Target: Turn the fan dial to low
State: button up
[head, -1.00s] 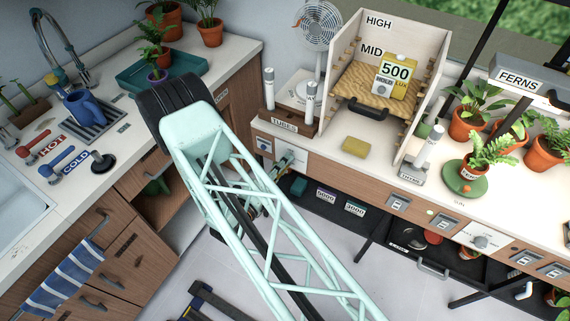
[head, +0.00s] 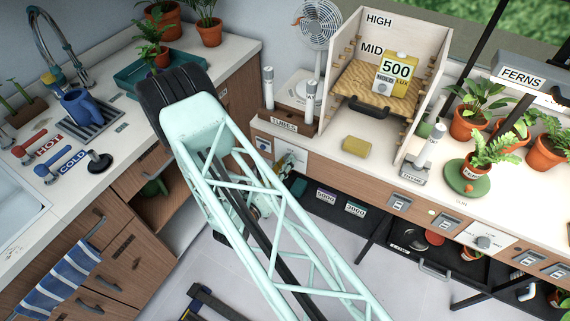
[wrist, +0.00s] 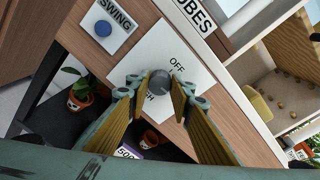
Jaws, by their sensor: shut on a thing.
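The fan dial (wrist: 159,82) is a round dark grey knob on a white plate (wrist: 178,45) in the wrist view. The word OFF shows above the knob, and a word ending in H shows below it, partly hidden. My gripper (wrist: 155,92) has its two yellow-padded fingers on either side of the knob and is shut on it. I cannot make out where the knob points. In the head view, the white fan (head: 318,25) stands on the counter behind the tubes holder, and my arm hides part of the cabinet front.
A blue SWING button (wrist: 103,28) sits on its own plate left of the dial. The TUBES holder (head: 285,124) is above. A dark lower shelf (wrist: 70,110) with small potted plants lies below. A yellow sponge (head: 357,145) rests on the counter.

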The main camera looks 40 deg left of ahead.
jog(key=shift+m, duration=0.4)
jog(key=o, duration=0.8)
jog(key=shift+o, duration=0.2)
jog(key=shift+s, duration=0.15)
jog(key=s+d+r, duration=0.1)
jog(key=s, duration=1)
jog(key=shift+s+d, duration=0.25)
jog(key=shift+s, duration=0.05)
jog(key=shift+r, duration=0.1)
jog(key=shift+w+r, duration=0.1)
dwell(0.3)
